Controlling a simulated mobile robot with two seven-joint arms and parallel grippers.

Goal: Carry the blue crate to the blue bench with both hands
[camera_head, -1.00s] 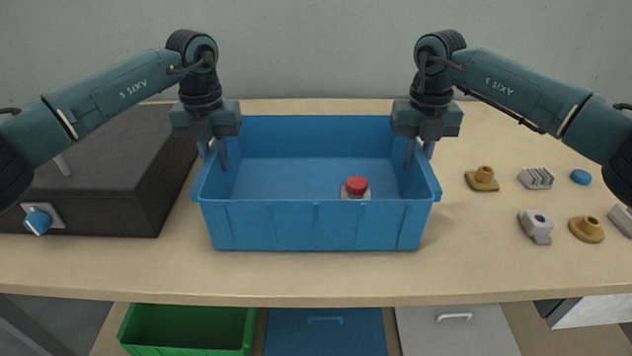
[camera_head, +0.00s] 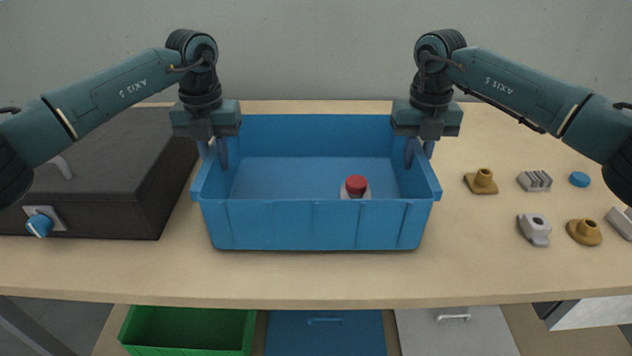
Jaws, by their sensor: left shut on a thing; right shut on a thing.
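The blue crate (camera_head: 315,226) is in the middle of the head view, upright and level, over the wooden table. A white jar with a red cap (camera_head: 356,186) stands inside it, its lower part hidden by the front wall. My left gripper (camera_head: 213,152) is shut on the crate's left wall, pointing down with a finger on each side. My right gripper (camera_head: 419,151) is shut on the right wall in the same way. I see no bench that is clearly the blue one.
A dark box-shaped device (camera_head: 95,175) with a blue knob stands close to the crate's left. Several small parts, including a brass flanged piece (camera_head: 481,181), lie on the table (camera_head: 300,280) at right. Below the front edge are a green bin (camera_head: 188,330) and a blue handled panel (camera_head: 325,335).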

